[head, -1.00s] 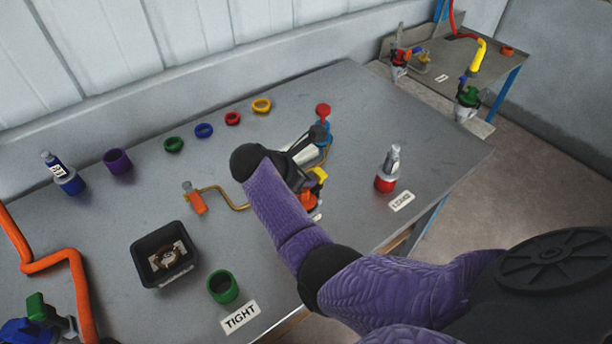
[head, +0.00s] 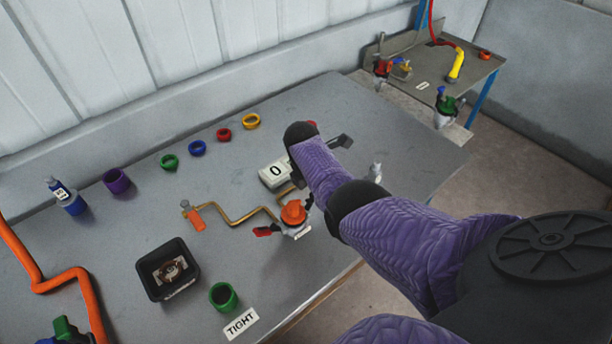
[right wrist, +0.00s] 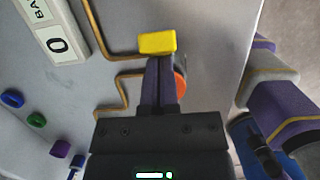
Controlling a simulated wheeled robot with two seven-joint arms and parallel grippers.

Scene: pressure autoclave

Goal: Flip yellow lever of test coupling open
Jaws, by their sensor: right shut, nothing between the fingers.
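The yellow lever (right wrist: 157,43) shows in the right wrist view as a yellow block just beyond my fingertips. I cannot tell whether they touch it. My right gripper (right wrist: 160,62) is shut and empty. Beside its fingers, an orange round part (right wrist: 181,84) is partly covered by them. In the head view, the test coupling appears to be the orange-topped white fitting (head: 293,213) with a red handle (head: 264,231) on its left. The yellow lever and my right fingers are hidden there, apparently behind my right arm. My left gripper is in neither current view.
A white readout box showing 0 (head: 275,173) stands by my arm. A bent brass pipe (head: 236,217) runs left from the coupling. Coloured rings line the back. A black tray (head: 150,284) and green cup (head: 223,296) are at the front left.

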